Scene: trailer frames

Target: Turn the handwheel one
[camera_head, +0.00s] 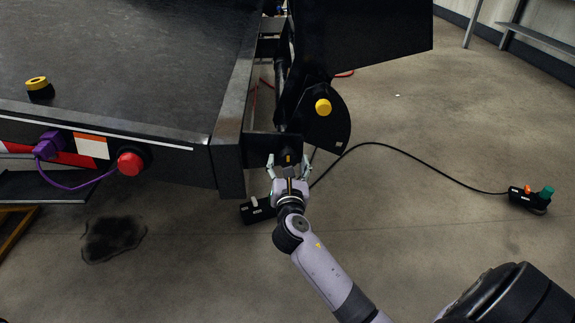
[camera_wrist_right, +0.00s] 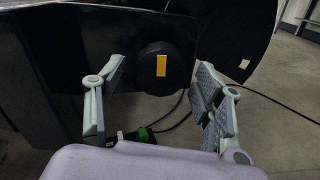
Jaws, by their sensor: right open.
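A round black knob with a yellow mark, which looks like the handwheel (camera_head: 288,155), sits on the black end of the trailer frame. In the right wrist view the handwheel (camera_wrist_right: 152,51) faces me, with its yellow mark upright. My right gripper (camera_head: 288,164) is open, with one finger to each side of the handwheel. In the right wrist view a gap shows between the knob and each finger, and I cannot tell how deep the fingertips reach. My left gripper is not in view.
A black plate with a yellow knob (camera_head: 323,107) stands just above my right gripper. A black box (camera_head: 257,210) lies on the floor below. A cable runs right to another box with a green knob (camera_head: 546,193). A red button (camera_head: 130,163) is on the trailer's edge.

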